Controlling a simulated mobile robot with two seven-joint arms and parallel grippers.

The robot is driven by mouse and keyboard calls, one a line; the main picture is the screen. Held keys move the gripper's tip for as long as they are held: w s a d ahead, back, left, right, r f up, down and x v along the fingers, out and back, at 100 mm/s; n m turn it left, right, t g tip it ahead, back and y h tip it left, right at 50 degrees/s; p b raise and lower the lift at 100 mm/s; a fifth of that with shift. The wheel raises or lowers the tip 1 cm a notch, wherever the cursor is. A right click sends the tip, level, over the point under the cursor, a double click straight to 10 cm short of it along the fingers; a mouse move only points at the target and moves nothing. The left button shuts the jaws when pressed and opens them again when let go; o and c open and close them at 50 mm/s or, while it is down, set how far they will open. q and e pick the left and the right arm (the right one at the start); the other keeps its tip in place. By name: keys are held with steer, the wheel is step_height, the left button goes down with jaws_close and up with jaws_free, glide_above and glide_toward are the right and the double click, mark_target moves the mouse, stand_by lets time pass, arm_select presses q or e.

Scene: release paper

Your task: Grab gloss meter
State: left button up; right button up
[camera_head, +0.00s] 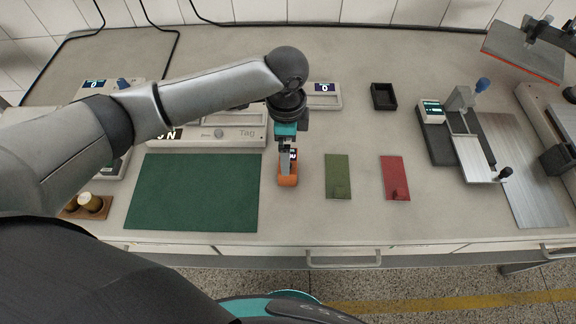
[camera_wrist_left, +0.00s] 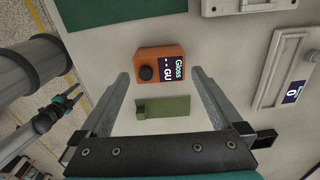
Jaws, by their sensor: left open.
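The gloss meter (camera_head: 288,176) is a small orange block with a dark display, standing on the bench just right of the green mat. In the left wrist view the gloss meter (camera_wrist_left: 150,54) shows a black knob and the words "Gloss" and "GU". My left gripper (camera_head: 289,152) points down over it and hides its far part. In the wrist view the two open fingers (camera_wrist_left: 160,77) reach toward either side of it, with nothing held. What looks like my right gripper (camera_wrist_left: 62,108) shows small at the left of the wrist view; its jaw state is unclear.
The green mat (camera_head: 190,195) lies left of the meter. An olive card (camera_head: 338,170) and a red card (camera_head: 396,172) lie to the right. A black tray (camera_head: 383,96) sits behind. A white scale (camera_head: 215,137) stands behind the mat. A sliding device (camera_head: 470,140) stands farther right.

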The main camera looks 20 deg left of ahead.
mark_target(290, 180)
arm_select(q)
step_height(290, 180, down, 5)
steer(key=shift+d+f+b, duration=0.15)
steer(key=shift+b, duration=0.3)
steer(key=c, duration=1.4)
steer(key=shift+o, duration=0.2)
